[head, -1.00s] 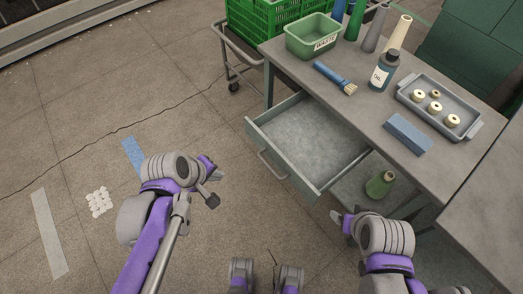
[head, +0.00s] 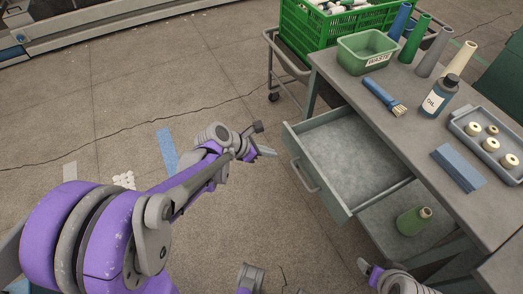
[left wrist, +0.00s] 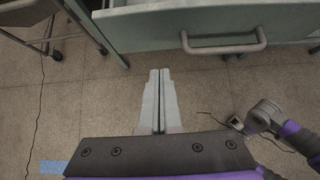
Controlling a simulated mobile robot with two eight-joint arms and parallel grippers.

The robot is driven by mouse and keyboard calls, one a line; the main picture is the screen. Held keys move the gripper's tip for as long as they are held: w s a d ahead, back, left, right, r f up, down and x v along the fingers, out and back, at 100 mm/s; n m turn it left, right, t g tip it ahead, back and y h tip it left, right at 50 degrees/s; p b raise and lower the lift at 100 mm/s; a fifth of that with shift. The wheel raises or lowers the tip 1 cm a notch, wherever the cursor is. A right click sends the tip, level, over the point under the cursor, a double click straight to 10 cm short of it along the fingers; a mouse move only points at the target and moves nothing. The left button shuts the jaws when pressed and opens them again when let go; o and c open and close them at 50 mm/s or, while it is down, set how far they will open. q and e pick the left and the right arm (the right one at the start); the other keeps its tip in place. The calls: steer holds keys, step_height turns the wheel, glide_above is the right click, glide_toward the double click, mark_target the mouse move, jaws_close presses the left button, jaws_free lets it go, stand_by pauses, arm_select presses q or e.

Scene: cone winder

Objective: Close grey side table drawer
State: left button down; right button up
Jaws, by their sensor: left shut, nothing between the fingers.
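The grey side table (head: 400,85) stands at the right in the head view. Its drawer (head: 345,160) is pulled open and looks empty. The drawer's bar handle (head: 305,177) is on its front, which also shows across the top of the left wrist view, with the handle (left wrist: 224,45) there. My left gripper (head: 268,152) is shut and empty, a short way left of the drawer front. In the left wrist view its closed fingers (left wrist: 160,100) point toward the front, apart from the handle. My right gripper (head: 368,270) shows partly at the bottom; its jaw state is unclear.
On the tabletop are a green waste bin (head: 375,52), a brush (head: 384,97), an oil bottle (head: 439,97), a blue block (head: 458,167), a tray (head: 462,122) with several spools, and several cones. A cart with a green crate (head: 296,30) stands behind.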

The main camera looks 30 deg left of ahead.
mark_target(293, 151)
arm_select(q)
steer(key=w+d, duration=0.1)
steer(key=w+d+f, duration=0.2)
steer(key=w, duration=0.1)
steer(key=shift+d, duration=0.1)
steer(key=shift+w+d, duration=0.3)
steer(key=shift+w, duration=0.1)
steer(key=w+d, duration=0.5)
steer(key=w, duration=0.1)
steer(key=w+d+b, duration=0.1)
steer(key=w+d, duration=0.4)
steer(key=w, duration=0.2)
steer(key=w+d+b, duration=0.1)
steer(key=w+d, duration=0.4)
steer(key=w, duration=0.1)
steer(key=shift+w+d, duration=0.2)
steer(key=shift+w, duration=0.15)
steer(key=shift+w+d+r, duration=0.1)
steer(key=shift+w, duration=0.05)
